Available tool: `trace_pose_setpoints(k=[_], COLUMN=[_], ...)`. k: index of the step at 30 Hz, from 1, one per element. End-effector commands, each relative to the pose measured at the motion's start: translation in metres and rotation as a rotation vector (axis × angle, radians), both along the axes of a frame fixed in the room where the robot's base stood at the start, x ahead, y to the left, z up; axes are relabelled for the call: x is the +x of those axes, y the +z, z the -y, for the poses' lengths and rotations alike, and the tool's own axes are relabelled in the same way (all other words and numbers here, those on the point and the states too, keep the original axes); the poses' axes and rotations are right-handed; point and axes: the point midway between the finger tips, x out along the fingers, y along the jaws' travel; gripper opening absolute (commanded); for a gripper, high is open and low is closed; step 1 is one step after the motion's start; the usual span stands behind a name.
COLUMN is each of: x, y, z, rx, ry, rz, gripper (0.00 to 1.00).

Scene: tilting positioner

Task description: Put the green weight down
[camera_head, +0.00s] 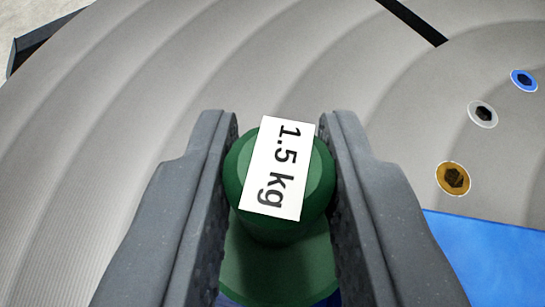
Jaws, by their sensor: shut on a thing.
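The green weight (240,190) is in the middle of the head camera view, with a white label reading "1.5 kg" on its top knob. My gripper (280,160) is shut on the knob, one dark grey finger on each side. Below the knob, the wider green body shows between the fingers, and a strip of blue shows at its lower edge. The fingers hide the sides of the weight. I cannot tell whether its underside touches a surface.
A large grey round plate (120,130) with ring grooves fills the background. A dark slot (413,20) runs at the top. Blue (524,80), silver (482,114) and gold (453,179) ringed holes lie at the right. A blue area (490,255) is at the lower right.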

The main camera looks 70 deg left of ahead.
Motion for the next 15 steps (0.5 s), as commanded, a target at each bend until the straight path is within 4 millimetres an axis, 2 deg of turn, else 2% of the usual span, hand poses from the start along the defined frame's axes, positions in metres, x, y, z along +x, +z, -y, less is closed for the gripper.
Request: trace_pose_setpoints(k=[4,12,15], x=[0.001,0.001,0.001], y=[-0.003,-0.034,-0.039], z=[0.001,0.001,0.001], rx=[0.006,0.005,0.005], ry=[-0.002,-0.004,-0.004], rz=[0.005,0.004,0.005], gripper=[0.0,0.0,0.0])
